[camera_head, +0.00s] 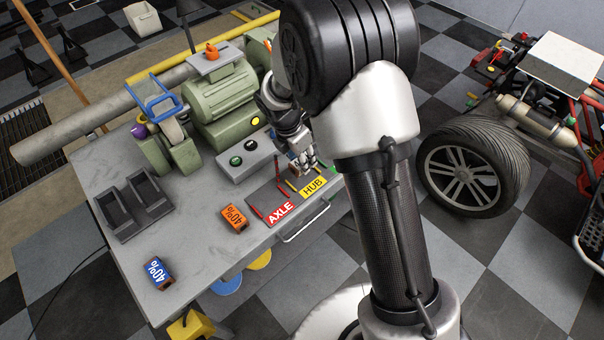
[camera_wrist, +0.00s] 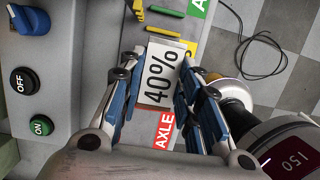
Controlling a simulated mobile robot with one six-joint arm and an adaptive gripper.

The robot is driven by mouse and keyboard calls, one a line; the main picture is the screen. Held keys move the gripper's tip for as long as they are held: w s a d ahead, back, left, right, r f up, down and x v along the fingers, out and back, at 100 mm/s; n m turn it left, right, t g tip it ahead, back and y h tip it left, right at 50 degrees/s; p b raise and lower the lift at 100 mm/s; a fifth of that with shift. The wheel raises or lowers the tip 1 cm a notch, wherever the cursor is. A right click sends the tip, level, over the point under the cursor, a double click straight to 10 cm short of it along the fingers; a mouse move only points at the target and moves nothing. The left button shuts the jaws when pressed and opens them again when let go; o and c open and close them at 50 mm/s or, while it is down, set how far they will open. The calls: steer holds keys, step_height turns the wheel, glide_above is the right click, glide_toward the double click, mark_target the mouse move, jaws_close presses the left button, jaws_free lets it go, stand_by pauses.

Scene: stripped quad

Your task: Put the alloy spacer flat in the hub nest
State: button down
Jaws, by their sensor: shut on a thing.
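In the wrist view a pale grey-white block marked 40% (camera_wrist: 160,76), which I take for the alloy spacer, is between the blue-padded fingers of my gripper (camera_wrist: 158,92). My gripper is shut on it. The printed face is towards the wrist camera. The block is over the mat near the yellow bars (camera_wrist: 161,31); I cannot tell whether it touches the mat. In the head view my gripper (camera_head: 304,163) is over the far end of the marked mat, beyond the yellow HUB label (camera_head: 313,187). My arm and fingers hide most of the hub nest.
The red AXLE label (camera_head: 281,212) and its bars are next to the hub area. An orange block (camera_head: 235,218) and a blue block (camera_head: 157,272) lie on the table. A grey button box (camera_head: 249,159) stands close left of my gripper. A black two-part tray (camera_head: 135,204) is further left.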

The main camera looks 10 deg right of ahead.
mark_target(293, 166)
steer(key=shift+s+a+b+x, duration=0.1)
steer(key=shift+a+b+x, duration=0.15)
steer(key=shift+x, duration=0.6)
steer(key=shift+s+a+b+x, duration=0.1)
steer(key=shift+b+x, duration=0.3)
steer(key=shift+x, duration=0.5)
steer(key=shift+s+a+b+x, duration=0.1)
steer(key=shift+a+b+x, duration=0.15)
steer(key=shift+x, duration=0.6)
steer(key=shift+f, duration=0.2)
steer(key=shift+f, duration=0.15)
steer(key=c, duration=1.2)
jaws_free()
steer(key=p+v, duration=0.4)
steer(key=v, duration=0.8)
steer(key=shift+r, duration=0.25)
